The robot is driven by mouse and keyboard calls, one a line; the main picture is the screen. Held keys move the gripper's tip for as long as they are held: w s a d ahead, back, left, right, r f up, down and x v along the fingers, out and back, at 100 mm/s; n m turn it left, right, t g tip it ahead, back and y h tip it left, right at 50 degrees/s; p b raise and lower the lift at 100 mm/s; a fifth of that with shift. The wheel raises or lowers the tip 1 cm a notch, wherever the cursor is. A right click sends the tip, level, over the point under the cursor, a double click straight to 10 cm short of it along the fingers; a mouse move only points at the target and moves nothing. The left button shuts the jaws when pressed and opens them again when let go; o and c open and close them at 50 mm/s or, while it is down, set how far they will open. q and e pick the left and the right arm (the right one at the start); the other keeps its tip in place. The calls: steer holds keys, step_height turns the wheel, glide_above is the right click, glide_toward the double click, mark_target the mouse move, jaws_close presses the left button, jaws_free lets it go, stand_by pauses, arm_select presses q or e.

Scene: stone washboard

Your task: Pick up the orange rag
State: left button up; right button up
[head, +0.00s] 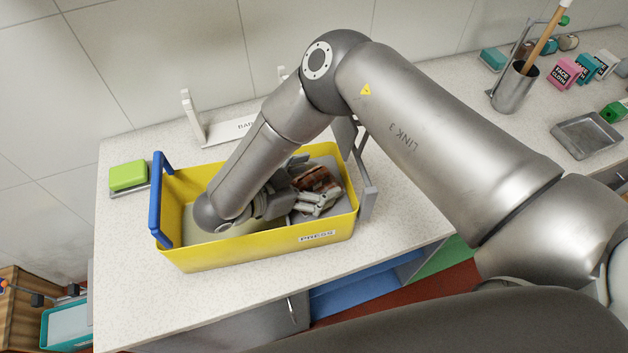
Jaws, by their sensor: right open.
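The orange rag (318,179) shows as a crumpled, brownish-orange patch in the right half of the yellow bin (215,252). My right gripper (312,190) is down inside the bin, with its open fingers at the rag. The wrist and fingers cover part of the rag, and I cannot tell whether they touch it. My left gripper is not in view.
At right stand a metal cup (513,90), small boxes (564,72) and a tray (588,135). Countertop in front is clear.

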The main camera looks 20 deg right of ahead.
steer(key=shift+a, duration=0.1)
steer(key=c, duration=0.8)
steer(key=shift+r, duration=0.1)
